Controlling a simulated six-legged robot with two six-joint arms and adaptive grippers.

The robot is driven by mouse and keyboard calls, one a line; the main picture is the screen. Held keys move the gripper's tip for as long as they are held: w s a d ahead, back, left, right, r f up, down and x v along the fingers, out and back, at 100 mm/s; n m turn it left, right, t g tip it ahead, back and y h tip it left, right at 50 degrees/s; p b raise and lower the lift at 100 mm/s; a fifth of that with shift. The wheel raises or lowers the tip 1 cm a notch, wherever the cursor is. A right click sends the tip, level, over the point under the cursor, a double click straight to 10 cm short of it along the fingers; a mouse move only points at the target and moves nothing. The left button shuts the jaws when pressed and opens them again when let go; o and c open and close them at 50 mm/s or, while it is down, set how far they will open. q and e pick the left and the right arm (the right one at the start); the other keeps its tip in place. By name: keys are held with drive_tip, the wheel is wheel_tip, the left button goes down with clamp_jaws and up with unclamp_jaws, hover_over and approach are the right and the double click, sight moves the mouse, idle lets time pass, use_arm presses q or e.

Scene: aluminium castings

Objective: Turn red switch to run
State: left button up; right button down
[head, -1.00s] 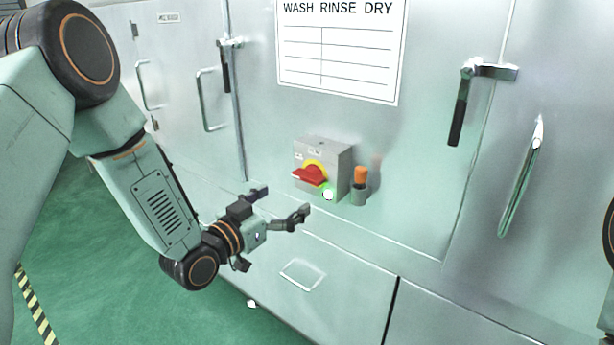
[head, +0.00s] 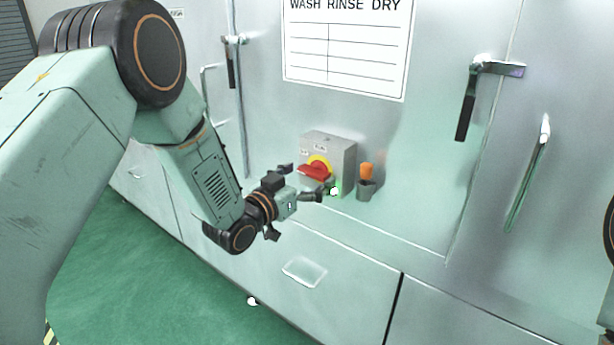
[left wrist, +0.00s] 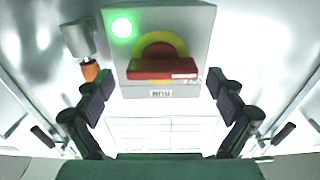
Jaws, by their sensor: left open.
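The red switch (head: 315,172) is a red handle on a yellow round plate, on the front of a grey box (head: 342,160) fixed to the metal cabinet. The handle lies about level across the plate. It also shows in the left wrist view, where the red handle (left wrist: 162,69) sits ahead, between the fingers. A green lamp (left wrist: 121,27) glows on the box. My left gripper (head: 304,182) is open and empty, just in front of the box, fingers spread to either side of the handle and apparently apart from it. My right gripper is not in view.
An orange-topped grey holder (head: 366,183) stands right of the box. A WASH RINSE DRY sign (head: 345,50) hangs above. Black-handled latches (head: 466,103) and a bar handle (head: 528,175) are on the cabinet doors. Green floor (head: 130,280) is open at lower left.

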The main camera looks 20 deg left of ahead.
use_arm(q)
drive_tip(key=shift+w+d+f, duration=0.1)
drive_tip(key=shift+w+f, duration=0.15)
drive_tip(key=shift+w, duration=0.15)
drive_tip(key=shift+f, duration=0.1)
drive_tip(key=shift+c, duration=0.8)
drive_tip(key=shift+s+a, duration=0.2)
drive_tip(key=shift+a, duration=0.05)
drive_tip(key=c, duration=0.3)
drive_tip(key=shift+s+r, duration=0.1)
drive_tip(key=shift+r, duration=0.15)
drive_tip(key=shift+c, duration=0.8)
drive_tip(key=shift+d, duration=0.15)
drive_tip(key=shift+c, duration=1.4)
drive_tip(key=shift+f, duration=0.1)
drive_tip(key=shift+c, duration=1.3)
